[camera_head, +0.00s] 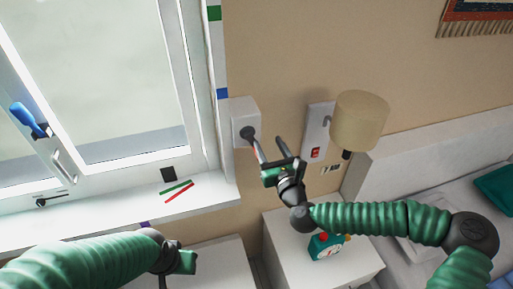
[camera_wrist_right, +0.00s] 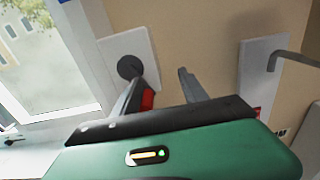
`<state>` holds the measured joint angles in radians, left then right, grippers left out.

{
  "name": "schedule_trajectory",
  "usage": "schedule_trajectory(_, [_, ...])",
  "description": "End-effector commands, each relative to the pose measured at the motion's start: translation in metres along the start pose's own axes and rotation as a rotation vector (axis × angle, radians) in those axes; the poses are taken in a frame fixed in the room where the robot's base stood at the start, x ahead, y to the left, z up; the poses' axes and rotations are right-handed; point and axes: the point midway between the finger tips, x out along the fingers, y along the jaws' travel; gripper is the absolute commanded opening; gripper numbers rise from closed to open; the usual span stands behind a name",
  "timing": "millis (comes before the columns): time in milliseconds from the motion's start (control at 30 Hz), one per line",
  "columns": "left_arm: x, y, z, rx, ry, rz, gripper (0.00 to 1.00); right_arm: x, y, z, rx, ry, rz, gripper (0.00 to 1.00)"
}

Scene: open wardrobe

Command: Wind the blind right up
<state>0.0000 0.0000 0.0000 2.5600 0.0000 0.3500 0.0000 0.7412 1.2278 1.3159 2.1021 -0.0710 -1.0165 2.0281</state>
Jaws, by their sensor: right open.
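A white box (camera_head: 240,112) is fixed to the wall right of the window, with a dark round hub (camera_head: 247,132) on its face. The box also shows in the right wrist view (camera_wrist_right: 113,46), with its hub (camera_wrist_right: 130,67). A red piece (camera_wrist_right: 148,99) shows there beside my left-hand finger, partly hidden by it; it looks like a crank grip. My right gripper (camera_head: 266,143) is open in front of the box, its fingers pointing at the wall. I cannot tell whether it touches the crank. My left gripper (camera_head: 182,262) is low, below the sill. I cannot make out the blind.
A wall lamp (camera_head: 358,121) and a plate with a red switch (camera_head: 316,135) are right of the box. A white cabinet (camera_head: 345,265) with a teal clock (camera_head: 326,246) stands below my right arm. The window sill (camera_head: 110,215) holds a green and a red stick.

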Motion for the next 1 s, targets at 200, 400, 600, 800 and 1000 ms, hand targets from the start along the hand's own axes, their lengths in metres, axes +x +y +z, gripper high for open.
schedule_trajectory(200, [-0.002, 0.000, -0.001, 0.000, 0.000, 0.000, 0.36, -0.026, -0.001, 0.000, 0.001, 0.001, 0.000, 0.51])
schedule_trajectory(400, [-0.004, 0.000, -0.001, 0.000, 0.000, 0.000, 0.36, -0.050, 0.000, 0.001, 0.000, 0.000, 0.000, 0.51])
schedule_trajectory(600, [-0.006, 0.000, -0.002, 0.000, 0.000, 0.000, 0.36, -0.072, -0.001, 0.000, 0.001, 0.001, 0.000, 0.51])
schedule_trajectory(800, [-0.006, 0.000, -0.002, 0.000, 0.000, 0.000, 0.36, -0.077, 0.000, 0.000, 0.000, 0.000, -0.001, 0.51])
schedule_trajectory(1000, [-0.006, 0.000, -0.002, 0.000, 0.000, 0.000, 0.36, -0.077, 0.000, 0.000, 0.000, 0.000, 0.000, 0.51])
